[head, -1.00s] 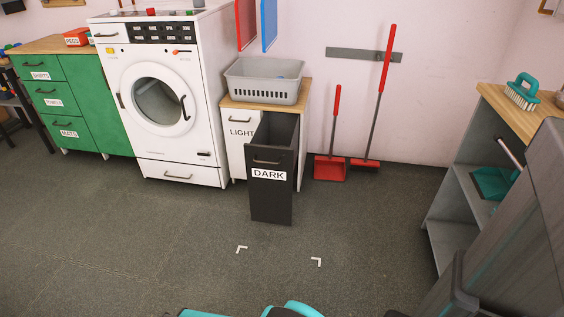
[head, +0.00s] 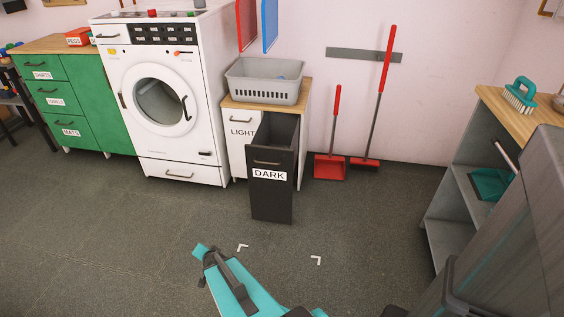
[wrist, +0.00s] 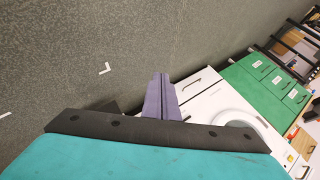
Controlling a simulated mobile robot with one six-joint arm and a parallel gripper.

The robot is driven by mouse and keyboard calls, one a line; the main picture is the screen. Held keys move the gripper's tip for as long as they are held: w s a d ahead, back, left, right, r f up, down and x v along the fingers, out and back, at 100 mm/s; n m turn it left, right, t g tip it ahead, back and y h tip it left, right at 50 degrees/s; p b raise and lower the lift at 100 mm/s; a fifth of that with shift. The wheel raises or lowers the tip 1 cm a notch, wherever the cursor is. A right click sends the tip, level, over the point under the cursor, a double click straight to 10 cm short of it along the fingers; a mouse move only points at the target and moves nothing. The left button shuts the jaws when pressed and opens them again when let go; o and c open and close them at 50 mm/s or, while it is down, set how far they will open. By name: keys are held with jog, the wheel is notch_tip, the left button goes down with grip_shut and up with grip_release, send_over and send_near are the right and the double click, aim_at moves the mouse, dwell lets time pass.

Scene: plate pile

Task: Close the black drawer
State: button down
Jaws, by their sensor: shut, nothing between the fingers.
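The black drawer (head: 271,195), labelled DARK, stands pulled well out from the white cabinet (head: 237,155) in the head view. Its open top shows behind the front, and a bar handle sits above the label. My gripper (wrist: 158,78) shows in the wrist view as two narrow purple-grey fingers, shut together with nothing between them. In the head view my teal arm reaches in from the bottom, in front of the drawer and apart from it. The fingertips cannot be made out clearly there. A dark patch beside the fingers in the wrist view may be the drawer; I cannot tell.
A grey basket (head: 264,82) sits on the cabinet, left of a red dustpan (head: 329,168) and broom (head: 381,95). The washing machine (head: 165,100) stands to the cabinet's left. A grey shelf unit (head: 455,190) is at right. The floor before the drawer is clear, with white corner marks.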

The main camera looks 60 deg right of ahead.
jog(key=s+d+r+m+h+p, duration=0.1)
jog(key=s+d+r+m+h, duration=0.2)
jog(key=d+r, duration=0.4)
jog(key=s+d+r+m+h, duration=0.2)
jog(key=d+r+m+h, duration=0.15)
jog(key=d, duration=0.65)
jog(key=s+d+r+m+g+h, duration=0.2)
jog(key=s+d+r+m+h, duration=0.4)
jog(key=s+d+r, duration=0.5)
jog(key=m, duration=0.2)
jog(key=shift+s+d+r+m+p, duration=0.2)
jog(key=shift+s+r+m+p, duration=0.1)
jog(key=shift+r+m+p, duration=0.1)
jog(key=shift+d, duration=0.1)
jog(key=b, duration=1.2)
send_near(284, 156)
jog(key=shift+b+x, duration=0.35)
jog(key=shift+x, duration=2.8)
jog(key=shift+r, duration=0.1)
